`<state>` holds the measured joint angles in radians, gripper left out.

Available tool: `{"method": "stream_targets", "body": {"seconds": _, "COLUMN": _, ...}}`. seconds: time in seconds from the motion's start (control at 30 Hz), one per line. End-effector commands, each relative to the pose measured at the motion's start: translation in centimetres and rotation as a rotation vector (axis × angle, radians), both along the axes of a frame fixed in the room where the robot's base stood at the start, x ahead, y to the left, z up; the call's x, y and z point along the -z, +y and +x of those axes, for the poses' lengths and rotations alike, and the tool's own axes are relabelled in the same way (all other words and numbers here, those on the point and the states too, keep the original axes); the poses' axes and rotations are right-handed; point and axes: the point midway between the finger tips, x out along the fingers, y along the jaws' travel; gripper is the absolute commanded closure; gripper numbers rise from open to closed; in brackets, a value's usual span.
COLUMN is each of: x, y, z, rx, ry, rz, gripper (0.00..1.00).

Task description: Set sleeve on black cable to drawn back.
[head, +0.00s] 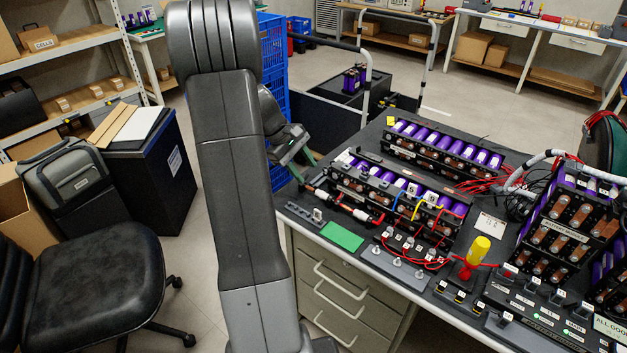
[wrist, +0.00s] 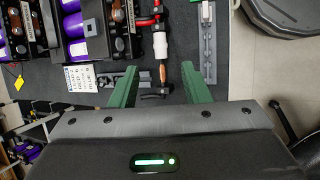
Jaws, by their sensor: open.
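My gripper (wrist: 160,84) is open, with two green fingers set wide apart. In the head view my gripper (head: 303,165) hangs by the left edge of the bench, its fingers pointing toward the battery row. In the wrist view a short cable line with a white sleeve (wrist: 159,46), red bands and a bare copper stretch (wrist: 162,75) lies ahead of and between the fingers, apart from them as far as I can see. In the head view the white sleeve (head: 345,206) lies along the front battery module. I cannot clearly tell which cable is the black one.
Battery modules with purple cells (head: 400,190) stand behind the cable. A grey slotted strip (wrist: 208,48) lies to the right in the wrist view. A black chair (head: 90,265) stands at left.

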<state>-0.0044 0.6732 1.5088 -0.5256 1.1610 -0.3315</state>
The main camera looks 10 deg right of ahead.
Motion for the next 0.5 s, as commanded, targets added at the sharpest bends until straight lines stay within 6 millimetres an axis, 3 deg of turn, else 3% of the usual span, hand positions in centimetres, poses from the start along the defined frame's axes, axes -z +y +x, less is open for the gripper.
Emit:
{"method": "stream_targets", "body": {"seconds": 0.2, "x": -3.1, "y": 1.6, "z": 0.4, "rx": 0.000, "ry": 0.000, "rz": -0.001, "gripper": 0.58}}
{"method": "stream_targets", "body": {"seconds": 0.5, "x": -3.8, "y": 2.0, "z": 0.5, "rx": 0.001, "ry": 0.001, "rz": 0.000, "gripper": 0.58}}
